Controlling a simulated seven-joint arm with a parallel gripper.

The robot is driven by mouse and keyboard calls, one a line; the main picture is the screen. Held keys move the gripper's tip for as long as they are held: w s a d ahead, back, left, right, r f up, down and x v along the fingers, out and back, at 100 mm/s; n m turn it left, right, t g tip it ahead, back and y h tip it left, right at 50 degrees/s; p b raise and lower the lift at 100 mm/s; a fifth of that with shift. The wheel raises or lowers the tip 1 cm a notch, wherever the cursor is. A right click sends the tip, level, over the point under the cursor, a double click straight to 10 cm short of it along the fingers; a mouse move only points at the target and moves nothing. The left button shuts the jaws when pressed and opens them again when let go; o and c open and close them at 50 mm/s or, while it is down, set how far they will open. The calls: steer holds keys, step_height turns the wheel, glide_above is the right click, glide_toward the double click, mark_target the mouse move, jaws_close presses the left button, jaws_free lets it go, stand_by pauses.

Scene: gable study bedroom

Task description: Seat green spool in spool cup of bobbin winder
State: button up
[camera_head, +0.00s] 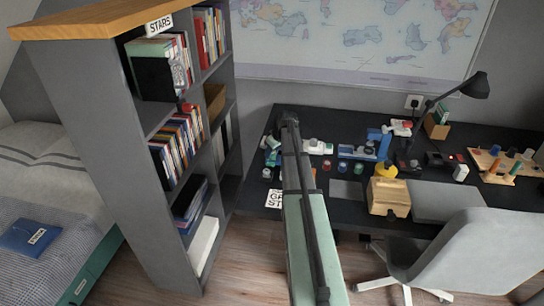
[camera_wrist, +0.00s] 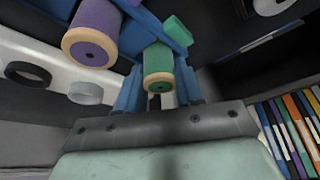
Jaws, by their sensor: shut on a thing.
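The green spool (camera_wrist: 158,62), with pale wooden ends, is between the two blue fingers of my gripper (camera_wrist: 158,88) in the wrist view. The gripper is shut on it. A blue frame (camera_wrist: 148,28) runs diagonally behind the spool, with a green block (camera_wrist: 178,32) on it. It may be part of the bobbin winder, but I cannot tell. No spool cup can be made out, and I cannot tell whether the spool touches the frame. In the head view my arm reaches over the desk's left part and hides much of the gripper area.
A purple spool (camera_wrist: 95,32) is close by at left in the wrist view, near a white body (camera_wrist: 60,72) with dark rings. On the dark desk (camera_head: 345,188) stand a blue device (camera_head: 357,151), a wooden box (camera_head: 388,197) and a black lamp (camera_head: 466,88). A bookshelf (camera_head: 120,130) stands left.

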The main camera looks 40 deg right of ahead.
steer(key=shift+c, duration=0.2)
steer(key=r, duration=0.9)
steer(key=shift+s+d+r, duration=0.15)
steer(key=shift+d+r, duration=0.25)
steer(key=w+d+r+m+h, duration=0.2)
steer(key=w+d+m, duration=0.2)
steer(key=w+d, duration=0.45)
steer(key=shift+s+d+f, duration=0.25)
steer(key=shift+s+f, duration=0.1)
steer(key=shift+f, duration=1.3)
steer(key=shift+s+d+f, duration=0.25)
steer(key=shift+s+f, duration=0.05)
steer(key=shift+f, duration=1.35)
steer(key=shift+s+d+f, duration=0.25)
steer(key=shift+s+f, duration=0.1)
steer(key=shift+f, duration=1.3)
steer(key=shift+f, duration=0.15)
steer(key=o, duration=1)
